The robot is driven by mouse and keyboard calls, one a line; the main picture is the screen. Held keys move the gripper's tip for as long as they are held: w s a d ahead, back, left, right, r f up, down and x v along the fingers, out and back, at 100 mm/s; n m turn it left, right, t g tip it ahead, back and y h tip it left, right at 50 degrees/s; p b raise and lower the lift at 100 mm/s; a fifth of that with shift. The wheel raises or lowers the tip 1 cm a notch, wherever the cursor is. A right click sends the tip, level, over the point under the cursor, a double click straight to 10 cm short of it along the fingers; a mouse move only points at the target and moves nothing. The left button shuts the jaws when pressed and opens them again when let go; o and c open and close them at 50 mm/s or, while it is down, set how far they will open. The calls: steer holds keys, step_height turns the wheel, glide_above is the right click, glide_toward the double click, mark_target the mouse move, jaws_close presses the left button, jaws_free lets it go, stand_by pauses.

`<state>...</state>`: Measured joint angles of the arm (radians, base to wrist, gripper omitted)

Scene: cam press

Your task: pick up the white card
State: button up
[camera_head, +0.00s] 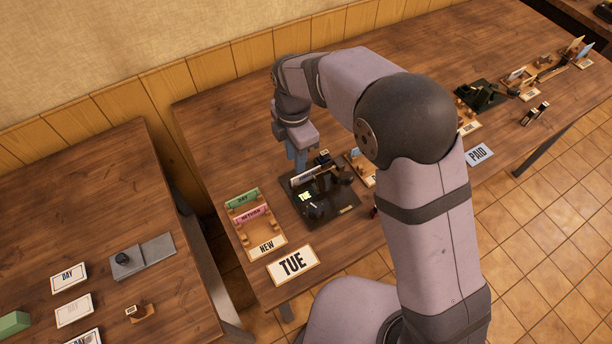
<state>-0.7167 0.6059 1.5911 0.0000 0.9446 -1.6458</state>
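My gripper (297,160) points down over the back of the black press tray (343,205) on the middle table. Its fingers look close together, but the view is too small to show whether they are open. A thin white strip (303,178), possibly the white card seen edge-on, shows at the tray's back just below the fingertips. I cannot tell whether they touch. A small pale yellow-green piece (305,196) lies on the tray near dark press parts.
A rack (257,227) with green and pink cards labelled DAY and RETURN stands left of the tray, beside a NEW label. Left table: DAY card (69,277), grey pad (155,250).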

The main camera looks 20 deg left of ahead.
mark_target(306, 177)
steer(key=shift+s+d+f+p, duration=0.1)
steer(key=shift+f+p, duration=0.65)
steer(key=shift+f, duration=1)
steer(key=shift+s+d+f+p, duration=0.1)
steer(key=shift+f+p, duration=0.6)
steer(key=shift+f, duration=1)
jaws_close()
